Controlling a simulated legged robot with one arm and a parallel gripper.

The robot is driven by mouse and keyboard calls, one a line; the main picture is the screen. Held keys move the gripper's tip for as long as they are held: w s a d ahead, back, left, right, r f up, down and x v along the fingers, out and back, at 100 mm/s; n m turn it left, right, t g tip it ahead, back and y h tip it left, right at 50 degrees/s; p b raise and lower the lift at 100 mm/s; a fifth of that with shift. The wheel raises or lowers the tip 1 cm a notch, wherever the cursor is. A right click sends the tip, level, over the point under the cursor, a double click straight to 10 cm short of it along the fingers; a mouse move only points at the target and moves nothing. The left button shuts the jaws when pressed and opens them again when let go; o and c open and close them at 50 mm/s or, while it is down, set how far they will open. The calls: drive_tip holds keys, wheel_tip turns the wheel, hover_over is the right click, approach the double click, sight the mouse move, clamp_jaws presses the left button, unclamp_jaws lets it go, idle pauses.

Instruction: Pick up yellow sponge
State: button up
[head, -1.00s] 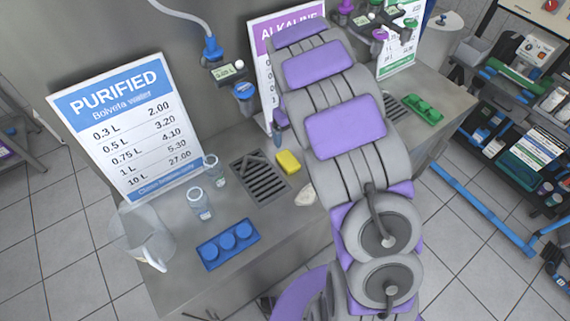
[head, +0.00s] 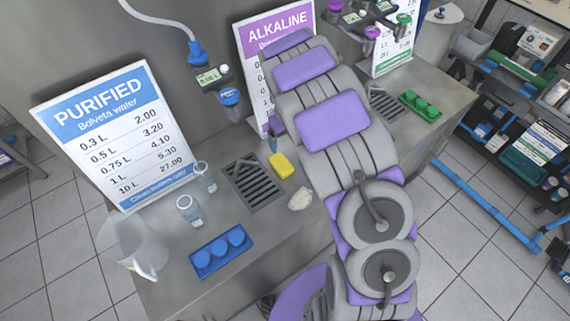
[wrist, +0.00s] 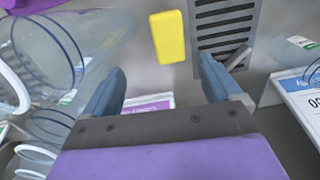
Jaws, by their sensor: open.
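The yellow sponge (head: 282,166) lies flat on the grey counter, just right of a dark drain grate, in the head view. It also shows whole in the wrist view (wrist: 167,37), beyond my fingertips and between their lines. My gripper (wrist: 160,84) is open and empty, with its two blue-grey fingers apart and the sponge not touched. In the head view, my arm covers the counter to the right of the sponge, and a blue fingertip shows just left of and above it.
A drain grate (head: 254,182) lies left of the sponge and a whitish lump (head: 300,200) below it. Glass jars (head: 190,210), a blue cap tray (head: 222,251) and a clear pitcher (head: 130,245) stand further left. Price signs (head: 112,135) stand behind. A blue tap (head: 230,98) hangs above.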

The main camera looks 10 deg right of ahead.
drive_tip(key=b, duration=0.1)
hover_over(279, 162)
drive_tip(key=a, duration=0.1)
drive_tip(key=f, duration=0.7)
drive_tip(key=shift+s+a+f, duration=0.1)
drive_tip(key=shift+s+f, duration=0.25)
drive_tip(key=shift+f, duration=0.05)
drive_tip(key=shift+d+f, duration=0.2)
drive_tip(key=shift+f, duration=0.1)
drive_tip(key=d, duration=0.1)
drive_tip(key=d+f, duration=0.1)
drive_tip(key=shift+w+d+f+b, duration=0.1)
drive_tip(key=shift+d+f+b, duration=0.1)
drive_tip(key=shift+d+b, duration=0.15)
drive_tip(key=f, duration=0.1)
drive_tip(key=a+f, duration=0.1)
drive_tip(key=f+b, duration=0.1)
drive_tip(key=f, duration=0.1)
drive_tip(key=shift+w+a, duration=0.1)
drive_tip(key=shift+a, duration=0.6)
drive_tip(key=shift+d+r, duration=0.1)
drive_tip(key=shift+d, duration=0.95)
drive_tip(key=c, duration=0.6)
drive_tip(key=shift+a, duration=0.25)
drive_tip(key=shift+c, duration=1.3)
drive_tip(key=shift+a, duration=0.55)
drive_tip(key=shift+c, duration=0.8)
